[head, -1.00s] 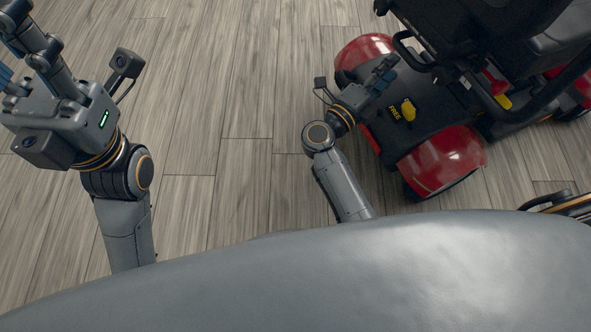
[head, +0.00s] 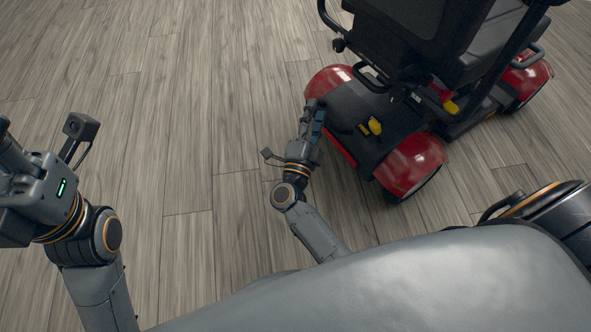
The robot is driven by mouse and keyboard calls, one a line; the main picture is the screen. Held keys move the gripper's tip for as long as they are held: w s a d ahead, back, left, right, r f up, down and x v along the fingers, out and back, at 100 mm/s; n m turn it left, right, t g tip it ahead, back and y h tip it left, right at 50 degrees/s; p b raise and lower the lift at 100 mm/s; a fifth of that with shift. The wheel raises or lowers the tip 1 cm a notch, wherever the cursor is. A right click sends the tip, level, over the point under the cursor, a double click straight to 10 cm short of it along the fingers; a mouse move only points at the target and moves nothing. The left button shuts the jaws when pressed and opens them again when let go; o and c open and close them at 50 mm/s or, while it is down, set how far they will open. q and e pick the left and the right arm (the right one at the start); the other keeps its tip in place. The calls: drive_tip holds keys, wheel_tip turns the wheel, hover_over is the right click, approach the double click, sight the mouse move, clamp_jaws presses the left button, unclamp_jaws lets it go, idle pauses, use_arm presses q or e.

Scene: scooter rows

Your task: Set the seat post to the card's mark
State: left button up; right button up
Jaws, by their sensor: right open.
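A red and black scooter is seen from behind, with its black seat (head: 490,50) at the top right. The seat post is not clear to see; the seat and rear frame cover that area. No card with a mark can be made out. My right gripper (head: 315,108) is open and empty beside the scooter's left rear red fender (head: 328,80); I cannot tell if they touch. My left gripper (head: 6,150) is at the left edge, far from the scooter, with its fingers partly cut off.
A yellow lever (head: 375,126) stands on the black rear deck (head: 385,145), by a yellow label. A red and yellow part (head: 446,100) shows under the seat. Another red fender (head: 415,165) is nearer me. The wood floor (head: 190,110) left of the scooter is clear.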

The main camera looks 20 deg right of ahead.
drive_tip(key=s+a+f+n+g+y+p, duration=0.1)
drive_tip(key=s+a+f+n+y+p, duration=0.3)
drive_tip(key=n+y+p, duration=0.3)
drive_tip(key=s+a+f+n+g+y+p, duration=0.2)
drive_tip(key=s+a+n+y+p, duration=0.3)
drive_tip(key=n+p, duration=0.5)
drive_tip(key=s+f+y+p, duration=0.1)
drive_tip(key=s+p, duration=0.1)
drive_tip(key=p, duration=0.3)
drive_tip(key=shift+a+f+y, duration=0.3)
drive_tip(key=shift+f+y, duration=0.05)
drive_tip(key=shift+y, duration=0.05)
